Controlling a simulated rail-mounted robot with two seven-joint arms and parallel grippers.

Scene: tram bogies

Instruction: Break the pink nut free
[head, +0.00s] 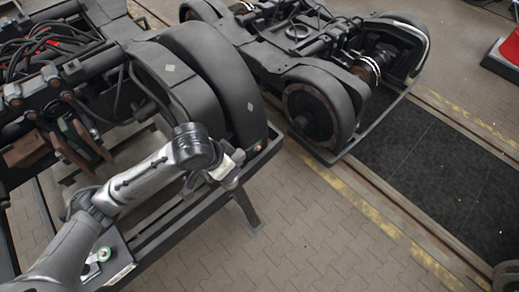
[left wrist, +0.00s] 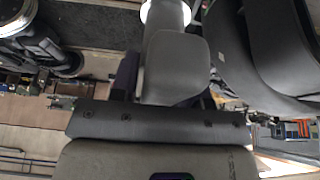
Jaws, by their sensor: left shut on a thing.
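My left gripper (head: 228,170) is at the end of the arm from the lower left, by the end of the near bogie's frame. In the left wrist view the gripper (left wrist: 165,88) is shut on a grey rounded block, apparently a tool (left wrist: 176,62), with a pale cylindrical part beyond it. The block hides most of the fingers. I cannot make out a pink nut in either view; the arm and gripper cover part of the bogie's end. My right gripper is not in view.
The near bogie (head: 205,85) with dark curved covers rests on a dark stand frame (head: 160,262). A second bogie (head: 330,75) stands behind it on the rails. A small green ringed item (head: 104,254) lies at lower left. The paved floor (head: 290,235) at right is clear.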

